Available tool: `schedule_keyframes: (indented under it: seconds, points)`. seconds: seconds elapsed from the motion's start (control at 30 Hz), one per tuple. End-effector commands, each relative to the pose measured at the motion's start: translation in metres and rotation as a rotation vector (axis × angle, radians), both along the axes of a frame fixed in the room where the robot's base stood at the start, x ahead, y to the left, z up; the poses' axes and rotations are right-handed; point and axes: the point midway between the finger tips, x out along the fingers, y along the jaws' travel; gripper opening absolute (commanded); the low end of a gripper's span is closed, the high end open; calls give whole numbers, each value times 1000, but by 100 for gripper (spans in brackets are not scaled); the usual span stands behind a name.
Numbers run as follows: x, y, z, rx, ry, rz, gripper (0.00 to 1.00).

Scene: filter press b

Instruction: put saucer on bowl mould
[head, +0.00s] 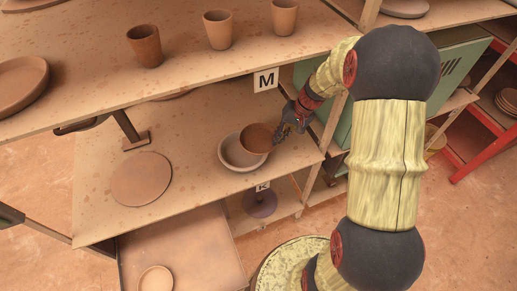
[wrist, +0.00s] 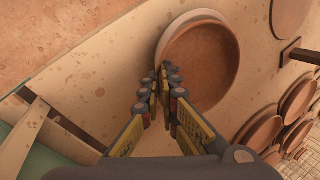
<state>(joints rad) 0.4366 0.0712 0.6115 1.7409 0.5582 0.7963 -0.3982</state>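The brown round saucer (head: 257,138) is over the right part of the pale bowl mould (head: 229,160) on the middle shelf. In the wrist view the saucer (wrist: 207,62) covers most of the mould, and a pale crescent of the mould (wrist: 172,33) shows past its edge. My gripper (head: 284,133) is at the saucer's right edge. In the wrist view its fingertips (wrist: 162,73) are close together at the saucer's near rim, pinching it. The saucer sits off-centre to the mould; I cannot tell whether they touch.
A flat brown disc (head: 141,179) lies on the left of the same shelf (head: 190,190). A post (head: 128,128) stands at the back left. The shelf's front middle is clear.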

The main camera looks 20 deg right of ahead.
Motion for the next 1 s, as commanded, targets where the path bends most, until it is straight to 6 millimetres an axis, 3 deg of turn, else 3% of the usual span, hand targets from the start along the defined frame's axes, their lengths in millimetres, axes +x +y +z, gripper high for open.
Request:
schedule_keyframes:
  seconds: [0.1, 0.33, 0.57, 0.83, 1.0]
  points:
    - [15, 21, -17, 1, 2, 4, 0]
    - [33, 42, -50, 0, 0, 2, 0]
    - [39, 49, -61, -1, -1, 1, 0]
    - [42, 54, -96, 0, 0, 0, 0]
    - [43, 53, -98, -1, -2, 0, 0]
